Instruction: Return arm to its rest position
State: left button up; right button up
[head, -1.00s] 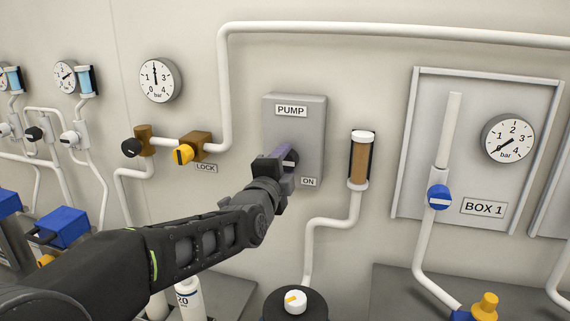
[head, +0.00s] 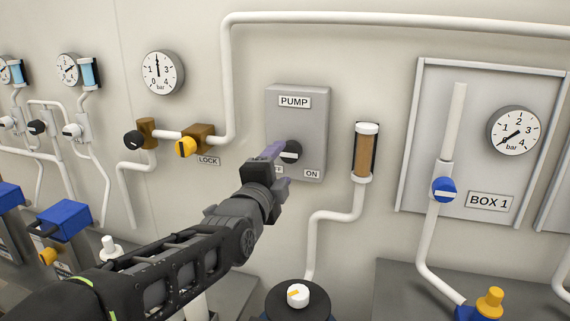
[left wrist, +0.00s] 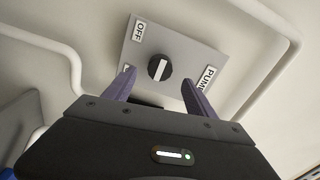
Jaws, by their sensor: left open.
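My left gripper (head: 277,168) is in front of the lower left part of the grey pump box (head: 310,130) on the wall. Its two purple fingers are apart and empty, and they also show in the left wrist view (left wrist: 157,95). The black pump knob (head: 291,151) is clear of the fingers, just beyond them. In the left wrist view the knob (left wrist: 159,67) has a white bar and sits between the labels on the box. The gripper hides part of the OFF label in the head view. My right gripper is not in view.
A yellow lock valve (head: 187,147) and a gauge (head: 162,72) are left of the pump box. A brown filter column (head: 366,152) is to its right. A round black unit with a white knob (head: 298,295) stands below. White pipes (head: 228,80) run along the wall.

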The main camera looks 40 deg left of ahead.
pick_arm(q)
jog(key=shift+s+d, duration=0.25)
jog(key=shift+s, duration=0.45)
